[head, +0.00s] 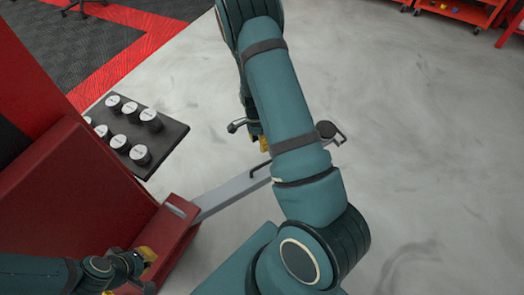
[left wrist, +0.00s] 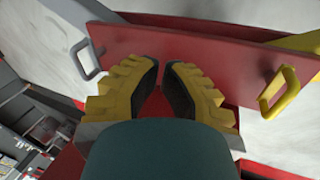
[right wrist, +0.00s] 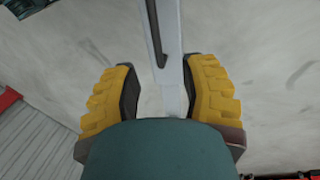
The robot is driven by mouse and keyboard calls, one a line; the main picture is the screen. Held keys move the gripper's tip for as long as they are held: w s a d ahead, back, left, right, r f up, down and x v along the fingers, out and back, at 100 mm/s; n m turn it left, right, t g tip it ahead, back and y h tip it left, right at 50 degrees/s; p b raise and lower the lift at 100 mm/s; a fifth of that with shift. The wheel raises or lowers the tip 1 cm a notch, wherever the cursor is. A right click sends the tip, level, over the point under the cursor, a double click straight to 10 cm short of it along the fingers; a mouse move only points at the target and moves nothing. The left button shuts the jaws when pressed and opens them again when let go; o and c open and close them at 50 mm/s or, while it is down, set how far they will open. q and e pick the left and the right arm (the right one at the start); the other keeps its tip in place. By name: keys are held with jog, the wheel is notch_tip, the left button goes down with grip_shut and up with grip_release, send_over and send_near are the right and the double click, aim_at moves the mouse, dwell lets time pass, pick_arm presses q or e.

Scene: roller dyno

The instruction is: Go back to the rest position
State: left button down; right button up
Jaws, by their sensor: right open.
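My left gripper (head: 130,272) is at the lower left of the head view, beside the low red block. My right gripper (head: 259,138) is near the middle of the head view, partly hidden by my right arm. In the right wrist view its fingers (right wrist: 158,95) are wide apart and empty, with a grey bar (right wrist: 168,25) beyond and between them.
A red cabinet (head: 75,200) fills the left. A low red block (head: 178,235) carries the long grey bar (head: 225,192), which runs under my right arm. Clear grey floor (head: 440,150) lies to the right.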

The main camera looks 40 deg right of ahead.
jog(key=shift+w+r, duration=0.15)
jog(key=shift+r, duration=0.8)
jog(key=s+a+f+n+t+y, duration=0.1)
jog(key=s+a+n+t, duration=0.1)
jog(key=a+n, duration=0.7)
jog(key=s+a+f+n+t+y, duration=0.1)
jog(key=s+a+n, duration=0.3)
jog(key=a+n, duration=0.5)
jog(key=a+t+y, duration=0.1)
jog(key=a, duration=1)
jog(key=shift+s+n, duration=0.3)
jog(key=shift+s, duration=0.1)
